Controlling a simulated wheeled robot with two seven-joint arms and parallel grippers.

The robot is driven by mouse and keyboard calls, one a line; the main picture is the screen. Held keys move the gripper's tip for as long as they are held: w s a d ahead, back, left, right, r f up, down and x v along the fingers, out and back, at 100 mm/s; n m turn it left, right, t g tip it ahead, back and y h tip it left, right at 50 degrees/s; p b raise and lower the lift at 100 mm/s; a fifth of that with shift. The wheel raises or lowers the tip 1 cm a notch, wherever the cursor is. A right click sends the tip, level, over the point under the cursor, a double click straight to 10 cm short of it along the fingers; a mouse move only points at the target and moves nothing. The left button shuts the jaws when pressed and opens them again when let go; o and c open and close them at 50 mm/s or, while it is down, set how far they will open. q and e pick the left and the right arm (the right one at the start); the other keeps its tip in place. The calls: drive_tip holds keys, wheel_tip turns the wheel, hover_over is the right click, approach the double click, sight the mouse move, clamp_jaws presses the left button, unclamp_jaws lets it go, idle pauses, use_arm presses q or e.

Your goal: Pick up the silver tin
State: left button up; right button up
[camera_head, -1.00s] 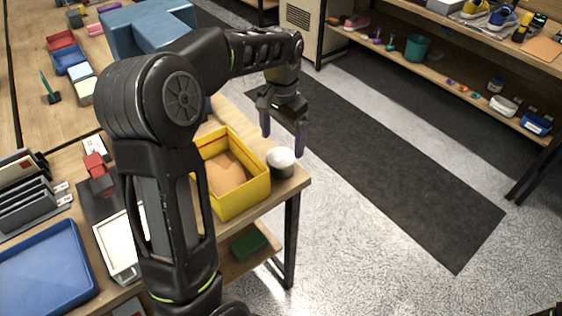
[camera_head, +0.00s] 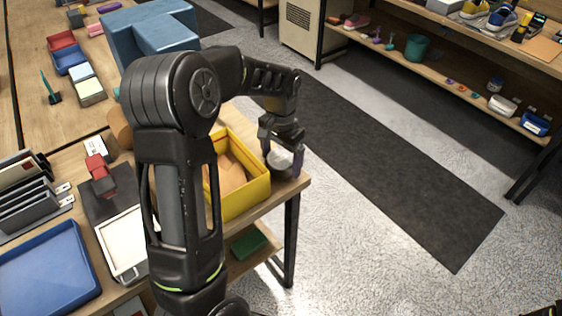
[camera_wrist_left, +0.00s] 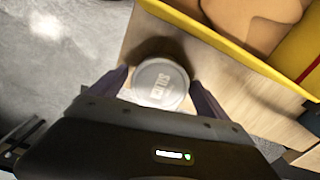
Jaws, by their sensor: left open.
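The silver tin (camera_head: 279,160) is a small round tin with a pale lid, standing near the corner of the wooden table, just right of the yellow box. My left gripper (camera_head: 283,158) is lowered over it with its fingers on either side. In the left wrist view the tin (camera_wrist_left: 161,83) lies between the two open fingertips (camera_wrist_left: 160,88), and its lid carries a light printed mark. I cannot tell whether either finger touches it. The gripper hides part of the tin in the head view.
The yellow box (camera_head: 246,200) with brown contents stands close beside the tin; its edge also shows in the left wrist view (camera_wrist_left: 235,50). The table (camera_head: 262,216) ends just right of the tin. A blue tray (camera_head: 45,275) lies at lower left.

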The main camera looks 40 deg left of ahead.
use_arm(q)
drive_tip(key=shift+f, duration=0.2)
drive_tip(key=shift+c, duration=0.2)
drive_tip(key=c, duration=1.3)
